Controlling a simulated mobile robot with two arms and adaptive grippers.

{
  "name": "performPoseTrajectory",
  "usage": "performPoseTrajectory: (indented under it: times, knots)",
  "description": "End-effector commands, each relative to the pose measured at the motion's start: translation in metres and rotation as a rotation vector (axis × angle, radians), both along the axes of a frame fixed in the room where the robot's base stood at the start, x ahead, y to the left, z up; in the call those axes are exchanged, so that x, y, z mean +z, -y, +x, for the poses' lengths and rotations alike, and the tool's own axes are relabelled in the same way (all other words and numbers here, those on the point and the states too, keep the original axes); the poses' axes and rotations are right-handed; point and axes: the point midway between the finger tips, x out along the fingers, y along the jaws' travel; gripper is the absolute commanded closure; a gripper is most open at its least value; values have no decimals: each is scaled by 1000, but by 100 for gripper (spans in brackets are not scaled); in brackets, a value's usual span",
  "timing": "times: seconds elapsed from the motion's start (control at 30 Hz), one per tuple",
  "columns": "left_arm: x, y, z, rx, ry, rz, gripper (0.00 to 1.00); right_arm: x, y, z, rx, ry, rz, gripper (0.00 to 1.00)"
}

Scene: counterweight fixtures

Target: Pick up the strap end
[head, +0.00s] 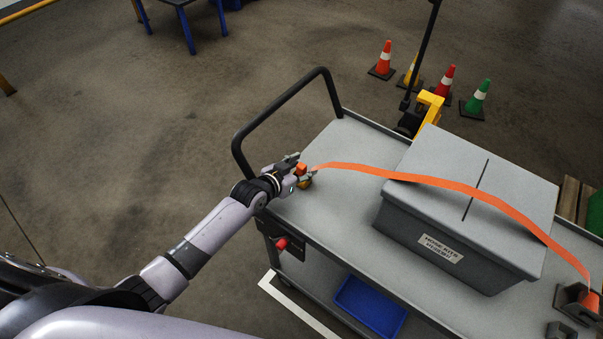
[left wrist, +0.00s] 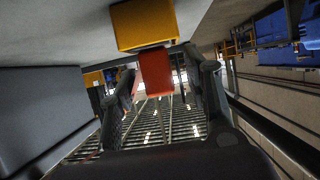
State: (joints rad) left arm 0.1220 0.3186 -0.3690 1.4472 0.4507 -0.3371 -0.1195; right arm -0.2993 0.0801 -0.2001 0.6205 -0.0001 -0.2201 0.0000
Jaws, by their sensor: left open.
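The orange strap (head: 440,182) runs over the lid of a grey box (head: 425,225) on the cart, down to a dark fixture (head: 575,305) at the lower right. Its left end reaches my left gripper (head: 303,172) above the cart's left part. In the left wrist view, a red-orange piece (left wrist: 155,72), seemingly the strap end, shows between the fingers of my left gripper (left wrist: 165,85). The gripper is open; any contact with the piece cannot be told. A yellow block (left wrist: 143,23) is just above the piece in that view. My right gripper is not in view.
The grey cart (head: 345,140) has a black handle (head: 280,110) close to my left arm. A blue tray (head: 370,306) lies on its lower shelf. Several cones (head: 382,62) and a yellow-and-black device (head: 428,108) stand behind. The floor at left is clear.

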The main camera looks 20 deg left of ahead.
Motion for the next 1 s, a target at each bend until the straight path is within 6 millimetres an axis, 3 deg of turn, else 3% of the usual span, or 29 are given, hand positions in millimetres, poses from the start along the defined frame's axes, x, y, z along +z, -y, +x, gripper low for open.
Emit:
performPoseTrajectory:
  times: [0.13, 0.8, 1.0]
  knots:
    - [0, 0, 0, 0, 0, 0, 56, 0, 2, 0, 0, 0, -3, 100]
    - [0, 0, 0, 0, 0, 0, 100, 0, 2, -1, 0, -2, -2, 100]
    - [1, 0, 0, 0, 2, -1, 100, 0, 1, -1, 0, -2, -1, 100]
